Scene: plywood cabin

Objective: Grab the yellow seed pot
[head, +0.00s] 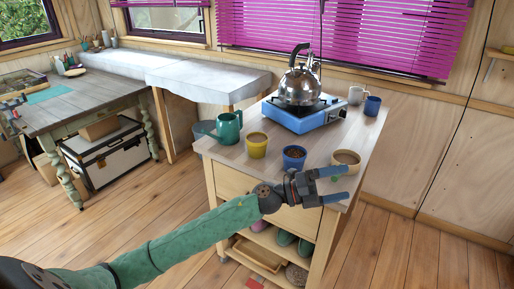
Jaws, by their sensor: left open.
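The yellow seed pot (257,145) stands upright on the wooden counter top, with dark soil inside. It sits between a green watering can (228,127) and a blue pot (293,157). My left gripper (345,183) is open and empty at the counter's front right edge. Its blue-tipped fingers point right, just in front of a tan bowl-like pot (345,162). The gripper is to the right of the yellow pot and apart from it. My right gripper is not in view.
A kettle (299,86) stands on a blue camp stove (304,113) at the back of the counter (325,135). A white mug (356,95) and a blue mug (372,105) stand right of it. A workbench (85,97) is at the left. Open floor lies in front.

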